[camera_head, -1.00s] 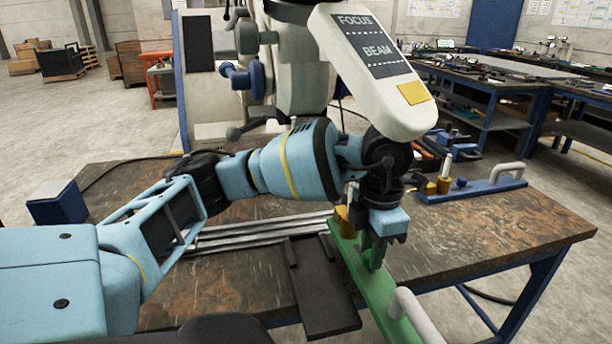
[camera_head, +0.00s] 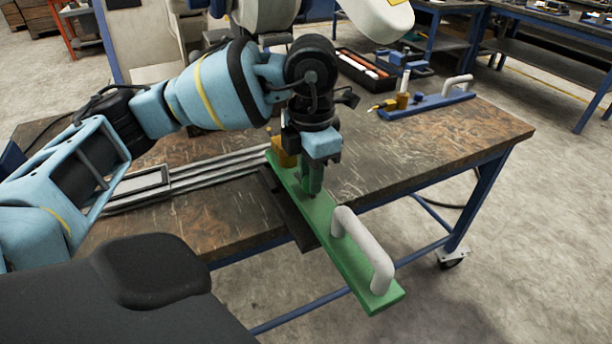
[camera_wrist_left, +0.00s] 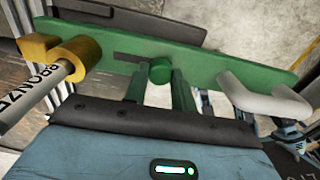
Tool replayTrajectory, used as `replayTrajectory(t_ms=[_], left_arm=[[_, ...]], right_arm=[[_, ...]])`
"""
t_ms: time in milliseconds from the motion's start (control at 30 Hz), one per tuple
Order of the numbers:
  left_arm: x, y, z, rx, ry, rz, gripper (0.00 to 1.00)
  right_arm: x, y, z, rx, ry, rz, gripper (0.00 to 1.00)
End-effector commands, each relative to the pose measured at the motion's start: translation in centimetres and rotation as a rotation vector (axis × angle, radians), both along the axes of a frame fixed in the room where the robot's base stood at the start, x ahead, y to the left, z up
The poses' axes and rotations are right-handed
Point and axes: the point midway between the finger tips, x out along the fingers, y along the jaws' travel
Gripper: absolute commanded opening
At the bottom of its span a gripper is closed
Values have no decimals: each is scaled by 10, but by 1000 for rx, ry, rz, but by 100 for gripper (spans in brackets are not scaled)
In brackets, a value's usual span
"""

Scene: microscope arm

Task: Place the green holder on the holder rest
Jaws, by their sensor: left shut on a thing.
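The green holder (camera_head: 355,262) is a long flat bar with a white handle (camera_head: 366,245) near one end and a brass-coloured ring (camera_head: 283,151) at the other. My left gripper (camera_head: 312,190) is shut on the green knob in the middle of the bar. The left wrist view shows its fingers (camera_wrist_left: 160,90) around this knob and a rod marked BRONZE (camera_wrist_left: 32,95) in the ring. A dark plate (camera_head: 292,222), perhaps the holder rest, lies partly hidden beneath the bar. I cannot tell whether they touch. The handle end reaches past the table's front edge.
Grey metal rails (camera_head: 205,175) lie on the worn table (camera_head: 430,140) left of the bar. A blue holder (camera_head: 430,102) with a white handle lies at the back right, near a dark tray (camera_head: 368,72). The table's right part is mostly clear.

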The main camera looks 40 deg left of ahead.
Motion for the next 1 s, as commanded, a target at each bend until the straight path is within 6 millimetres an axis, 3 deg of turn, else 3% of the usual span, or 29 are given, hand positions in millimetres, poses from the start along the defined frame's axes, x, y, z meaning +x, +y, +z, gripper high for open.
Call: replayTrajectory(t_ms=[400,767,800,933,1000], left_arm=[[0,-9,-34,-1,-2,0,0],[0,-9,-35,-2,-4,0,0],[-1,-9,-36,0,0,0,28],[0,-9,-36,0,0,0,46],[0,-9,-36,0,0,0,48]], right_arm=[[0,-1,-26,-6,13,3,51],[7,-2,-22,-8,-5,7,51],[6,-2,-22,-8,-4,9,51],[5,-3,-22,-10,-3,11,51],[4,-3,-22,-10,-2,12,51]])
